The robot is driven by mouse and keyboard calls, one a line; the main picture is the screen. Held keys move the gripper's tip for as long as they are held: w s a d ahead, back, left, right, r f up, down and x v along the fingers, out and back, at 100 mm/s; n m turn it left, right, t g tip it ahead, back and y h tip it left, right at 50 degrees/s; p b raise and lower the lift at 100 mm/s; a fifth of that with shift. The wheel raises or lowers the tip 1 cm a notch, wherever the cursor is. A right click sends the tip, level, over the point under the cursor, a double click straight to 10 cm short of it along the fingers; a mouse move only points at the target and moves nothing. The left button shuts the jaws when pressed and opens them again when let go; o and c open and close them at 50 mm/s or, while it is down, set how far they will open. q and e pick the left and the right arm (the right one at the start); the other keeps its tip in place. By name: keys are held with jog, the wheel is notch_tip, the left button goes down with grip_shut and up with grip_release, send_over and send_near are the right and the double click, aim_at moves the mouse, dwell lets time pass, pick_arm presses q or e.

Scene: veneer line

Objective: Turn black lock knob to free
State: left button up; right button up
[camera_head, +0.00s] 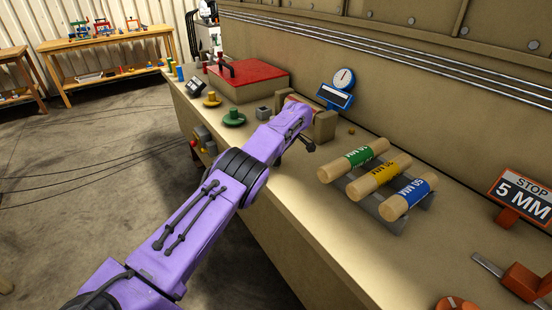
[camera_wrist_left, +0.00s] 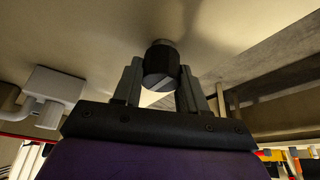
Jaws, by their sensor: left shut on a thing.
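In the left wrist view, the black lock knob (camera_wrist_left: 158,62) is a short, dark, faceted cylinder with a pale slanted mark on its near face. My left gripper (camera_wrist_left: 161,80) has its two grey fingers on either side of the knob and is shut on it. In the head view, my purple left arm reaches over the bench to a tan block (camera_head: 324,125). The arm's wrist hides the knob and the fingertips there. My right gripper is in neither view.
A blue dial gauge (camera_head: 343,79) stands behind the block. Wooden rollers with green, yellow and blue bands (camera_head: 378,176) lie to the right on the bench (camera_head: 290,215). A red-topped box (camera_head: 247,76) and a green knob (camera_head: 234,118) sit on the left.

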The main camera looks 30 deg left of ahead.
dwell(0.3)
pick_arm(q)
jog(key=o, duration=1.1)
jog(key=shift+c, duration=0.2)
jog(key=shift+w+d+r, duration=0.1)
jog(key=shift+r, duration=0.25)
jog(key=v, duration=0.9)
jog(key=shift+r, duration=0.4)
jog(key=shift+d, duration=0.1)
